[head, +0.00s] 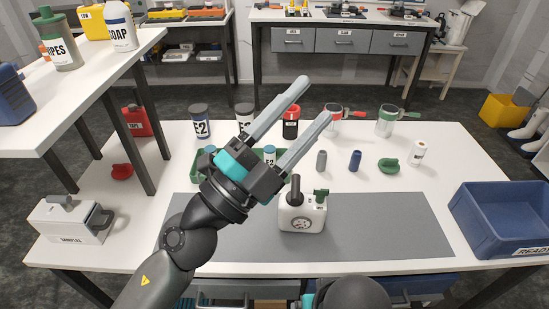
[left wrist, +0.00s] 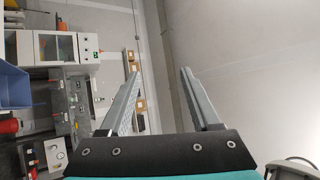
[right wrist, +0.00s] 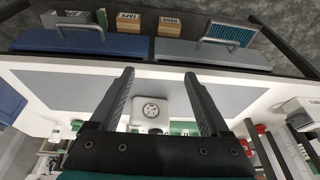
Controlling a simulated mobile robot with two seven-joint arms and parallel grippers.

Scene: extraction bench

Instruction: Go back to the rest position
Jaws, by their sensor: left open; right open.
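My left gripper (head: 316,98) is raised over the bench in the head view, its two long grey fingers spread apart with nothing between them. In the left wrist view the same open fingers (left wrist: 160,72) point toward a wall and shelving. My right gripper (right wrist: 158,78) shows in the right wrist view, open and empty, with the bench and a white device with a dial (right wrist: 151,112) beyond its fingers. In the head view my right gripper is not clearly visible; only a dark part of my arm shows at the bottom edge.
The white gauge device (head: 301,215) stands on the grey mat (head: 385,225). A blue bin (head: 505,215) is at right, and a white samples box (head: 70,220) at left. Canisters, including a red one (head: 291,122), and mugs line the back. A raised white shelf (head: 110,70) stands at left.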

